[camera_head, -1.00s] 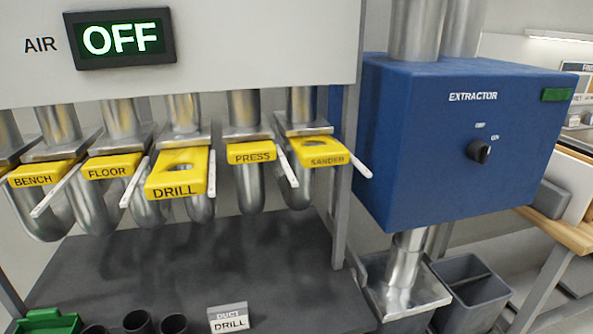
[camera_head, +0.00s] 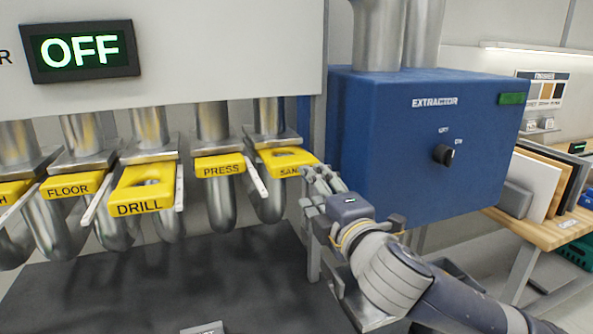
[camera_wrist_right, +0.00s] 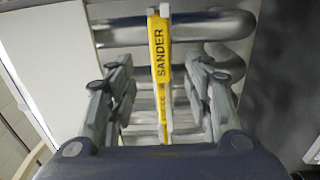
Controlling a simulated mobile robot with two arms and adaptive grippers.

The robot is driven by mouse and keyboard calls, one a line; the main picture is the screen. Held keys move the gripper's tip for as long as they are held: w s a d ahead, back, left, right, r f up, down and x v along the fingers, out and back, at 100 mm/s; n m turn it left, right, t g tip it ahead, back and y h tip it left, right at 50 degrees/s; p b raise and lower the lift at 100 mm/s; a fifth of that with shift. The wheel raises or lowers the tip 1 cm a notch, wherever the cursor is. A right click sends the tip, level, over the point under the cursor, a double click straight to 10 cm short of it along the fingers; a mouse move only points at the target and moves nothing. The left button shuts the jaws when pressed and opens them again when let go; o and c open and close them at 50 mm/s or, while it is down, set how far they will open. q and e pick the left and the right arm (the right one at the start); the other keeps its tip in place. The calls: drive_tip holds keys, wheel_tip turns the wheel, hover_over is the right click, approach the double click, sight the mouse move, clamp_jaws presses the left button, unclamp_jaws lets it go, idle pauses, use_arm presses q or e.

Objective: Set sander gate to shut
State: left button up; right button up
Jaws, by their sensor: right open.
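The yellow sander gate (camera_head: 283,163) is the rightmost in the row of pipe gates. It sticks out from its pipe, and part of its opening shows on top. My right gripper (camera_head: 318,178) is at the gate's right end and covers part of its label. In the right wrist view the front edge of the sander gate (camera_wrist_right: 160,50) runs upright between the two spread fingers (camera_wrist_right: 160,85), with a gap on each side. The gripper is open and holds nothing. My left gripper is not in view.
The press gate (camera_head: 220,167) is just left, and the drill gate (camera_head: 143,190) sticks out with its opening showing. White bars stand beside the gates. The blue extractor box (camera_head: 410,150) is close on the right. A display (camera_head: 80,50) reads OFF. A dark shelf (camera_head: 150,290) lies below.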

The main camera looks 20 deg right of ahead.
sight(297, 170)
drive_tip(key=w, duration=0.3)
drive_tip(key=w+p, duration=0.1)
drive_tip(key=w, duration=0.3)
drive_tip(key=w+p, duration=0.1)
drive_tip(key=w, duration=0.2)
drive_tip(key=shift+w+a, duration=0.25)
